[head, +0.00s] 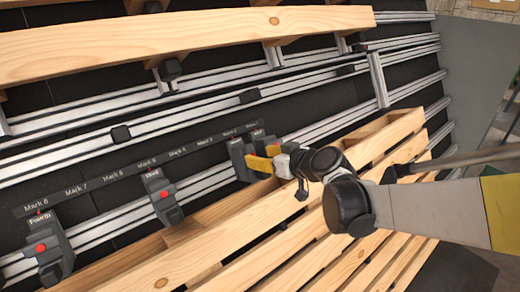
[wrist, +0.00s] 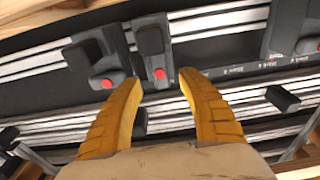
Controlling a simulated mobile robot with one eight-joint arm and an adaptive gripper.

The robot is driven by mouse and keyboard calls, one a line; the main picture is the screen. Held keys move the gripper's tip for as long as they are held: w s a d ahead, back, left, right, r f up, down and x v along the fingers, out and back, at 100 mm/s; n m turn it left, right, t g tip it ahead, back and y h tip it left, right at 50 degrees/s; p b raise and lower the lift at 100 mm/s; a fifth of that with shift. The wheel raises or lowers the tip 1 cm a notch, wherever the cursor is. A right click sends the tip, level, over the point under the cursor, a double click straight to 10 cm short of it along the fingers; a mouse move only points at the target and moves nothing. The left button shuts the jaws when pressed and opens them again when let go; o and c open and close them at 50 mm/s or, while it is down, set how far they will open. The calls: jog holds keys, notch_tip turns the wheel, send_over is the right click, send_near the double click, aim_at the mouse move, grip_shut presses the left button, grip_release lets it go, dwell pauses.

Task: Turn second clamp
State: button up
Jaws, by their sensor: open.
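My gripper (head: 262,158) is at the rail in the head view, its yellow fingers close to a pair of dark clamps (head: 237,150) near the low-numbered marks. In the wrist view the gripper (wrist: 160,80) is open, and the red button and lower end of one black clamp (wrist: 152,42) show between its fingertips. I cannot tell whether they touch it. Another black clamp (wrist: 92,58) with a red button stands just left of it. Further clamps with red buttons are a middle clamp (head: 163,196) and a left clamp (head: 48,255) in the head view. Which one counts as second is unclear.
A dark strip with printed marks (head: 105,174) runs along the rail. A wooden beam (head: 190,38) crosses above. A slatted wooden pallet (head: 290,245) lies below and in front of the rail, under my arm. Metal rails (head: 90,152) run behind.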

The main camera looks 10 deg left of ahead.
aim_at(253, 155)
jog(key=x, duration=0.4)
jog(key=shift+w+a+f+b, duration=0.15)
jog(key=shift+w+a+b, duration=0.05)
jog(key=shift+a+b, duration=0.15)
jog(key=shift+d, duration=0.1)
grip_shut()
